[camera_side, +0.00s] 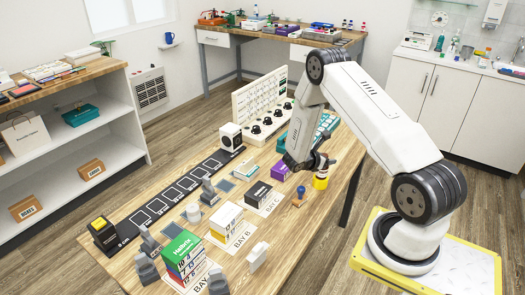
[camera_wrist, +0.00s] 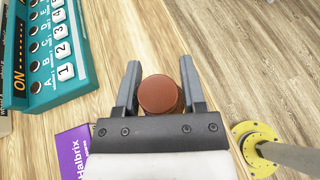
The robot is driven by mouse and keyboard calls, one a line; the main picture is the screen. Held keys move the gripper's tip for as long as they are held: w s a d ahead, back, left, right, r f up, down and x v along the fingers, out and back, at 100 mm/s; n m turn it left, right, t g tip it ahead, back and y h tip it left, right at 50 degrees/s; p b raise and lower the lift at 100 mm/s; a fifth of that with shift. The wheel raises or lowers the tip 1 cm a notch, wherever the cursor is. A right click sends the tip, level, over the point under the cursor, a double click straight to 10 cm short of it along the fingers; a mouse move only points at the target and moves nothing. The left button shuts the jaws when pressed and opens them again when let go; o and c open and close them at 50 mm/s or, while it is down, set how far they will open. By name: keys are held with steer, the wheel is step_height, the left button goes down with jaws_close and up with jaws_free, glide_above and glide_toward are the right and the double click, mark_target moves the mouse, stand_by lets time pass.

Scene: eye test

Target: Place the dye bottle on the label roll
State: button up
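The dye bottle (camera_wrist: 158,94) shows in the wrist view as a round reddish-brown top between the two fingers of my gripper (camera_wrist: 160,80). Both fingers appear to touch its sides. In the side view my gripper (camera_side: 321,166) is over the right part of the table, with a yellow body (camera_side: 320,183), seemingly the bottle's, directly under it. I cannot tell whether its base touches the table. A small white cylinder (camera_side: 193,213), which looks like the label roll, stands on the table to the left, apart from my gripper.
A purple box (camera_wrist: 73,152) and a teal button panel (camera_wrist: 60,88) lie left of my gripper. A stamp with a blue knob (camera_side: 299,197) stands nearby. Stacked boxes (camera_side: 184,256), grey clamp-like pieces (camera_side: 147,268) and a dark numbered strip (camera_side: 170,198) crowd the table (camera_side: 290,240). Its front right is clear.

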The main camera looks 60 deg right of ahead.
steer(key=shift+o, duration=0.9)
steer(key=shift+r, duration=0.15)
steer(key=v, duration=1.2)
steer(key=shift+a, duration=0.1)
steer(key=s+a+r+m+t+y, duration=0.1)
steer(key=a+r+m+t+y, duration=0.1)
steer(key=a, duration=0.6)
steer(key=s+a+r+m+t+y, duration=0.2)
steer(key=a+r+m+y, duration=0.3)
steer(key=a, duration=0.4)
steer(key=s+a+r+m+t+y, duration=0.1)
steer(key=a+r+m+t+y, duration=0.1)
steer(key=a+r+m+y, duration=0.2)
steer(key=a+m+y, duration=0.1)
steer(key=a+m, duration=0.2)
steer(key=a, duration=0.1)
steer(key=shift+s+a+t+y, duration=0.2)
steer(key=shift+s+t+y, duration=0.2)
